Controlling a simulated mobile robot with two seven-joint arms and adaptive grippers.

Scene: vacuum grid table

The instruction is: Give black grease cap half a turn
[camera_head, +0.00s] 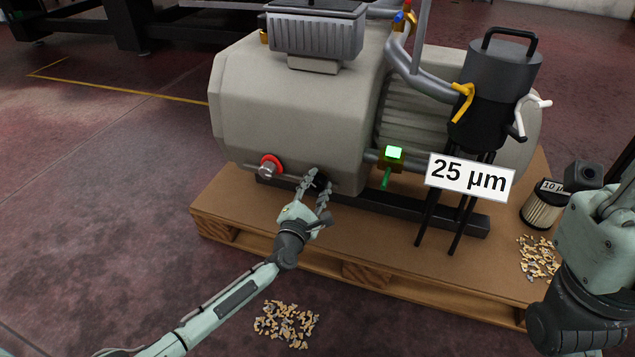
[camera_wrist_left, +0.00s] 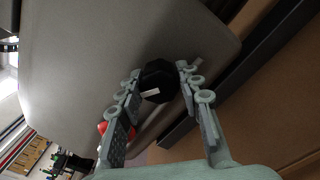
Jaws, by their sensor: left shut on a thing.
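The black grease cap (camera_wrist_left: 158,80) sits on the lower front of the beige pump housing. It is dark and faceted, with a small white mark across its face in the left wrist view. My left gripper (camera_wrist_left: 158,84) has one finger on each side of the cap and is shut on it. In the head view my left gripper (camera_head: 317,186) reaches up to the housing, and its fingers hide part of the cap. My right arm is at the right edge of the head view, and its fingertips cannot be made out.
A steel fitting with a red ring (camera_head: 269,166) is left of the left gripper. The pump (camera_head: 290,110) stands on a wooden pallet (camera_head: 365,240). A black filter canister (camera_head: 497,85), a 25 µm sign (camera_head: 469,175) and a 10 µm filter (camera_head: 541,210) are right. Chips (camera_head: 287,325) litter the floor.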

